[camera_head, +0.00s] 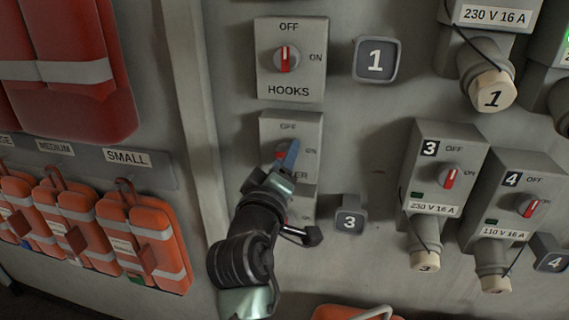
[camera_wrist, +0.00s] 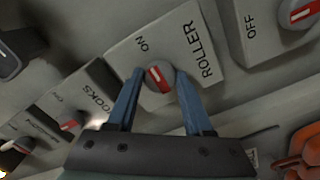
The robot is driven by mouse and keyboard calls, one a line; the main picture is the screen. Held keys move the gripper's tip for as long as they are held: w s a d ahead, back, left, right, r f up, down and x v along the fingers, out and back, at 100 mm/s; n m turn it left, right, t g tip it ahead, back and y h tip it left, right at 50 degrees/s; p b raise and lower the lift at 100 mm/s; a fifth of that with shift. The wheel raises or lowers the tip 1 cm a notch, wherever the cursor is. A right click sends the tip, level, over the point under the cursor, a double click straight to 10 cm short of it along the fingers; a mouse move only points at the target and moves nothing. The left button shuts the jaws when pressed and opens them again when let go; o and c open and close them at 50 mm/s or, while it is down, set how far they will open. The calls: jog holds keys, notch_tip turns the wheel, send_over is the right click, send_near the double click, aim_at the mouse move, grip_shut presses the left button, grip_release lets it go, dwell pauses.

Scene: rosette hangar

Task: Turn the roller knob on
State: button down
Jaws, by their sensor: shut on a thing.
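The roller knob (camera_wrist: 158,78) is a grey round knob with a red and white mark, on a box labelled ROLLER (camera_wrist: 205,50) in the wrist view. Its mark lies slanted, pointing roughly between the OFF side and the ON label (camera_wrist: 141,45). The two blue fingers of my gripper (camera_wrist: 158,82) are shut on the knob, one on each side. In the head view my gripper (camera_head: 285,158) covers most of the knob and part of the box's label. The roller box (camera_head: 306,130) sits below the HOOKS box there.
The HOOKS switch (camera_head: 287,59) is just above, its mark upright at OFF. Another switch box below is mostly hidden by my arm. Switched sockets 3 (camera_head: 450,178) and 4 (camera_head: 529,205) stand out from the wall at right. Orange bags (camera_head: 145,240) hang at left.

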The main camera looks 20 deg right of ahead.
dwell(0.4)
jog(key=shift+c, duration=1.4)
grip_release()
jog(key=b+v, duration=0.3)
jog(key=v, duration=1)
